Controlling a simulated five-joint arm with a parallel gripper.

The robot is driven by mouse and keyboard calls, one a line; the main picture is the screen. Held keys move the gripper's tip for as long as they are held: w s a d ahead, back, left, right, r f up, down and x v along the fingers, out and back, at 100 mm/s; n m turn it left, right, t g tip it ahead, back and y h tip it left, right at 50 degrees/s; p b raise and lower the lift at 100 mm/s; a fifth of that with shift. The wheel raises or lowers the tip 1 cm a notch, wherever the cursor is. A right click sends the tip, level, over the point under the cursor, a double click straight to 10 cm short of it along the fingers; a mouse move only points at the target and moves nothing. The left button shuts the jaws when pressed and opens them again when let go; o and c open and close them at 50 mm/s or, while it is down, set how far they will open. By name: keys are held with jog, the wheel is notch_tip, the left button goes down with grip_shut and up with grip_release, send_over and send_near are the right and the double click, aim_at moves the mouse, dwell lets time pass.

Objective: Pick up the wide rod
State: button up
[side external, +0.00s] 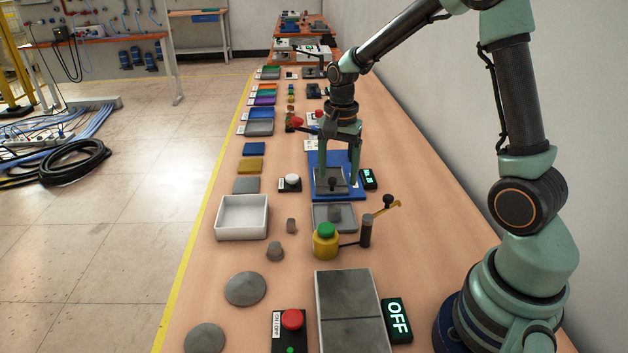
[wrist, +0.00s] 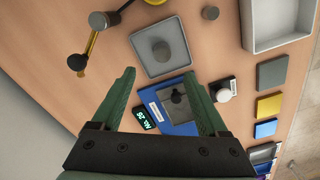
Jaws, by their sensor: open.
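Two small grey rods stand upright on the table in the side view, right of the white open box. The nearer, broader one (side external: 275,252) looks like the wide rod. The slimmer rod (side external: 291,226) is a little farther back; a small grey rod top (wrist: 211,13), apparently this one, shows at the top of the wrist view. The wide rod is not visible there. My gripper (side external: 339,180) is open and points down over the blue board (side external: 347,192), farther back than both rods. In the wrist view its fingers (wrist: 159,76) are spread, with nothing held between them.
A grey square tray (side external: 346,222) with a round knob lies right of the rods. A yellow pot with green top (side external: 325,240) and a lever post (side external: 366,232) stand nearby. The white box (side external: 242,218) is to the left. Bare table lies around the wide rod.

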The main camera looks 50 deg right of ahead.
aim_at(334, 209)
jog(key=f, duration=1)
jog(key=shift+w+a+f, duration=0.1)
jog(key=shift+w+f, duration=0.1)
jog(key=shift+w, duration=0.05)
grip_shut()
